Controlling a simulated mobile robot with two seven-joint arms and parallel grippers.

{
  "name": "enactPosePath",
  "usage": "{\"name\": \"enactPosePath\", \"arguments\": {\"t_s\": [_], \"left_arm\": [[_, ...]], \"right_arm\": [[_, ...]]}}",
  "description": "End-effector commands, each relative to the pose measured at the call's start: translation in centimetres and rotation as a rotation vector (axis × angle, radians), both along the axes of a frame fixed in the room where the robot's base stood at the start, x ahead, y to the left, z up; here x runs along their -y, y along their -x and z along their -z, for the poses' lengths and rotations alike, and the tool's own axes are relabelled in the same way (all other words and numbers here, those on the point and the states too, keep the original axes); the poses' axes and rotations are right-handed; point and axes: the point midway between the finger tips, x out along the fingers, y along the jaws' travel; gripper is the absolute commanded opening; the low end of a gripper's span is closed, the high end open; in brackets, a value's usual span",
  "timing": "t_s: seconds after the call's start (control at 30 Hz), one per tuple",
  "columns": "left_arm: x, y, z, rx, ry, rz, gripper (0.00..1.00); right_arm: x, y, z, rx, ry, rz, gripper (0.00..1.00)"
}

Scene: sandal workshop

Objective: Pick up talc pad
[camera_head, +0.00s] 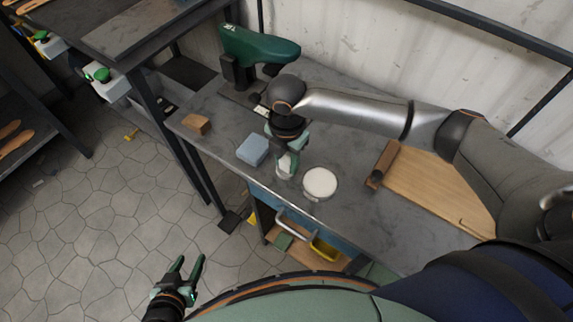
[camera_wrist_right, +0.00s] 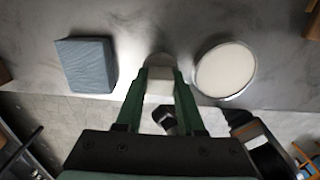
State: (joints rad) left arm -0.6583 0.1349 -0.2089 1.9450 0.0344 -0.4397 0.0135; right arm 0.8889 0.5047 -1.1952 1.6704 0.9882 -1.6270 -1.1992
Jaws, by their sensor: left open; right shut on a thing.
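My right gripper (camera_head: 286,166) is over the grey workbench, between a blue block and a round white dish. It is shut on a small pale thing that fits the talc pad (camera_wrist_right: 160,82). In the right wrist view the pad sits between the two green fingertips, partly hidden by them. I cannot tell whether it touches the bench. The round dish (camera_head: 320,183) with white content, also in the right wrist view (camera_wrist_right: 225,70), is just right of the gripper. My left gripper (camera_head: 188,268) is open and empty, low over the floor at the bottom left.
A pale wall stands behind. A dark shelf (camera_head: 130,35) is at the left.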

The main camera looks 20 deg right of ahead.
Motion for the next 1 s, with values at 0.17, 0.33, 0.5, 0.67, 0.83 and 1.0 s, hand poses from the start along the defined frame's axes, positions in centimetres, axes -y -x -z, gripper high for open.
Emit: {"name": "enactPosePath", "arguments": {"t_s": [0.17,0.33,0.5,0.67,0.83,1.0], "left_arm": [[0.0,0.0,0.0,0.001,0.0,0.0,0.5],[0.0,0.0,0.0,0.001,0.0,-0.001,0.5],[-0.1,0.1,0.0,0.0,-0.001,-0.001,0.5],[-0.1,0.2,0.1,-0.004,-0.001,-0.001,0.5],[-0.1,0.4,0.0,-0.007,-0.002,-0.001,0.5],[-0.2,0.3,-0.4,-0.002,-0.002,-0.003,0.5]], "right_arm": [[0.0,0.0,0.0,0.0,0.0,0.0,0.08],[0.0,0.0,0.0,0.0,0.0,0.0,0.0],[0.0,0.0,0.0,0.001,-0.001,0.0,0.0],[0.0,0.0,-0.2,0.001,-0.001,0.0,0.0],[0.0,-0.1,-1.3,0.002,0.0,0.0,0.0],[-0.4,0.3,-4.0,0.003,-0.003,-0.005,0.0]]}}
